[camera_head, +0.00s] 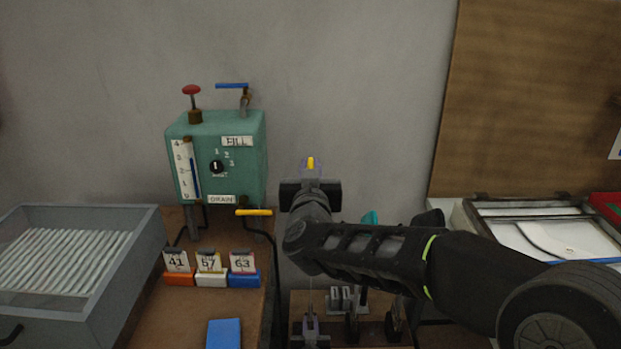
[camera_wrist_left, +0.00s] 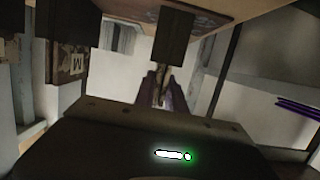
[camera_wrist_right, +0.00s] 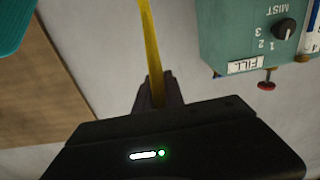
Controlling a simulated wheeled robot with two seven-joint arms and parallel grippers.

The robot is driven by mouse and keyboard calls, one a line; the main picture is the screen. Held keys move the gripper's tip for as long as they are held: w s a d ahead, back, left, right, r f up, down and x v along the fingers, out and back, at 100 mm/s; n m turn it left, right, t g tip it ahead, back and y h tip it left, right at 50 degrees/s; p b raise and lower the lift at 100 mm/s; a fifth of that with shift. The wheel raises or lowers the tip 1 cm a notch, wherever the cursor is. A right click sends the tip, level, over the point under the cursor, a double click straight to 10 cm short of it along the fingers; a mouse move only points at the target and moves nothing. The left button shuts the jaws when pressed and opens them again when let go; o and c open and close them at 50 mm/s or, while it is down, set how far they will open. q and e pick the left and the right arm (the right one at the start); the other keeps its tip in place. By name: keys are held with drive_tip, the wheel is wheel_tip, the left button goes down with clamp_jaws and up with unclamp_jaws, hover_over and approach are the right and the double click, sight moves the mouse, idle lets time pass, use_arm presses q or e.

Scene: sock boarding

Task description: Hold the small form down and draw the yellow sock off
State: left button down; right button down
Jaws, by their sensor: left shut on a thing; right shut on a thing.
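The yellow sock (camera_head: 310,162) shows as a small tip above my right gripper (camera_head: 311,170), which is shut on it, raised in front of the wall. In the right wrist view the sock (camera_wrist_right: 150,40) is a narrow, taut strip running out of the jaws (camera_wrist_right: 158,95). My right arm hides the sock's lower part in the head view, so I cannot tell whether it touches the form. In the left wrist view my left gripper (camera_wrist_left: 162,92) is shut on a thin grey piece (camera_wrist_left: 163,72), apparently the small form, mostly hidden by the jaws.
A teal steam box (camera_head: 218,160) with knobs and pipes stands at the left. Numbered blocks (camera_head: 210,276) and a blue block (camera_head: 225,333) lie on the bench beside a grey ribbed tray (camera_head: 70,258). A white-topped unit (camera_head: 530,212) stands at the right. Dark upright holders (camera_head: 352,325) are below my arm.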

wheel_tip(320, 180, up, 7)
idle(0.7)
idle(0.4)
use_arm(q)
drive_tip(key=c, duration=1.3)
unclamp_jaws()
use_arm(e)
drive_tip(key=shift+r, duration=0.2)
